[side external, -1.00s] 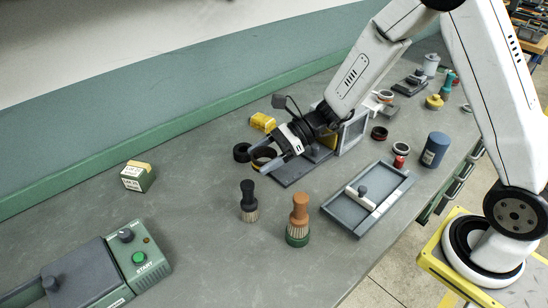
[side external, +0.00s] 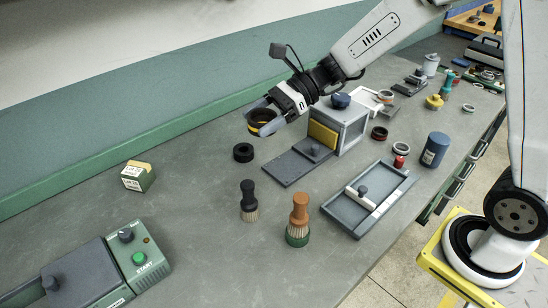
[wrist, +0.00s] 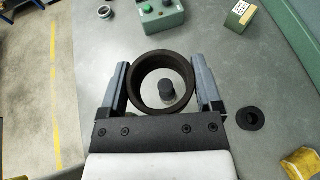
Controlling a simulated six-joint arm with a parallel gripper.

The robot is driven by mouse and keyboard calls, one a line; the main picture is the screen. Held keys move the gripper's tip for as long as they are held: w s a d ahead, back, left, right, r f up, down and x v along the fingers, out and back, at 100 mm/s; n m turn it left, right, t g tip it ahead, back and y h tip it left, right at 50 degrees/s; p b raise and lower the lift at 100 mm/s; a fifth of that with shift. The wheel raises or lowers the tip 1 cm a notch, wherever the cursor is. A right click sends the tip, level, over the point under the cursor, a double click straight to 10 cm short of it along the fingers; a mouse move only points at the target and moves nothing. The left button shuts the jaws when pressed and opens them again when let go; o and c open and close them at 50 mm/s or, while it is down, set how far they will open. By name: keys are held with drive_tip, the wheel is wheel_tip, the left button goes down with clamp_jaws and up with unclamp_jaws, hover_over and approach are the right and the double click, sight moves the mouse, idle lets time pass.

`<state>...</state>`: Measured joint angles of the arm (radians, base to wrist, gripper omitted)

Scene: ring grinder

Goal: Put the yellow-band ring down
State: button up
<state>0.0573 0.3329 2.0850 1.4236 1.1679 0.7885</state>
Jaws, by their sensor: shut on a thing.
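My gripper (side external: 259,121) is shut on the yellow-band ring (side external: 264,129), a dark ring with a thin yellow band. The ring is held up above the bench, apart from it. In the wrist view the ring (wrist: 137,84) sits between the two fingers of my gripper (wrist: 160,66), and its open middle frames a dark round knob or handle below. The yellow band cannot be made out in that view.
A black ring (side external: 243,157) lies on the bench below. A grey box with a plate (side external: 285,168) stands to the right. Two brushes, dark (side external: 248,195) and orange-handled (side external: 299,215), stand in front. A green START unit (side external: 140,262) is front left. Bench left of the brushes is clear.

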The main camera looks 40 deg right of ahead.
drive_tip(key=s+a+f+n+g+h, duration=0.1)
drive_tip(key=s+a+f+n+g, duration=0.15)
drive_tip(key=s+n+g, duration=0.3)
drive_tip(key=s+a+f+n+g+h, duration=0.1)
drive_tip(key=s+a+f+n+g, duration=0.1)
drive_tip(key=s+a+n+g, duration=0.25)
drive_tip(key=s+d+f+n+g+h, duration=0.15)
drive_tip(key=s+n+h, duration=0.25)
drive_tip(key=n+h, duration=0.65)
drive_tip(key=s+d+f+n+h, duration=0.1)
drive_tip(key=s+d+n+h, duration=0.3)
drive_tip(key=n+h, duration=0.65)
drive_tip(key=w+a+r+n+t, duration=0.4)
drive_tip(key=a+r+n+t, duration=0.3)
drive_tip(key=n+t, duration=0.9)
wheel_tip(320, 180, down, 11)
drive_tip(key=shift+m+t+h, duration=0.3)
drive_tip(key=shift+t, duration=0.25)
drive_tip(key=w+a+f, duration=0.2)
drive_tip(key=w, duration=0.1)
drive_tip(key=w+a+f, duration=0.2)
drive_tip(key=w+f, duration=0.1)
drive_tip(key=w, duration=0.1)
drive_tip(key=w+a+f, duration=0.3)
drive_tip(key=w, duration=0.1)
drive_tip(key=shift+w+f, duration=0.1)
drive_tip(key=shift+w, duration=0.1)
drive_tip(key=shift+w+a+f, duration=0.15)
drive_tip(key=shift+w+f, duration=0.2)
drive_tip(key=shift+f, duration=0.05)
